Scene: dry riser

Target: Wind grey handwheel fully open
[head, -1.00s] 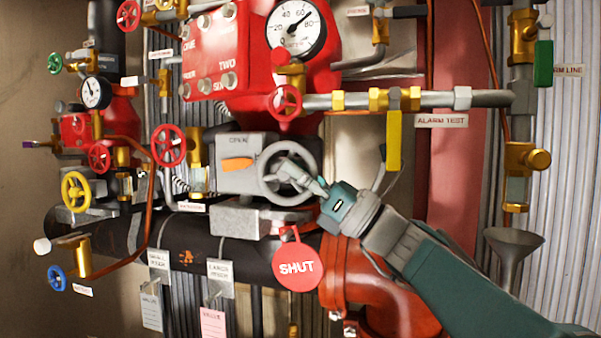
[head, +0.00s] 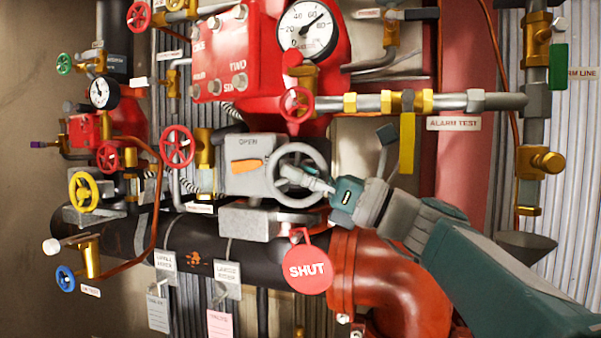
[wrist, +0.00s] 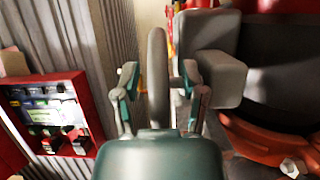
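The grey handwheel (head: 299,148) stands on the front of a grey gearbox (head: 240,183), below the big red valve body. In the wrist view the wheel rim (wrist: 157,75) runs edge-on between the two fingers of my gripper (wrist: 159,90). Gaps show on both sides of the rim, so the fingers are open around it. The fingertips partly overlap the wheel in the head view.
A red SHUT tag (head: 307,269) hangs just below the wheel. A red small handwheel (head: 297,104) and a yellow lever (head: 407,142) are close above and right. An orange-red pipe elbow (head: 400,275) bulges below my arm. A red cabinet (wrist: 50,115) is left in the wrist view.

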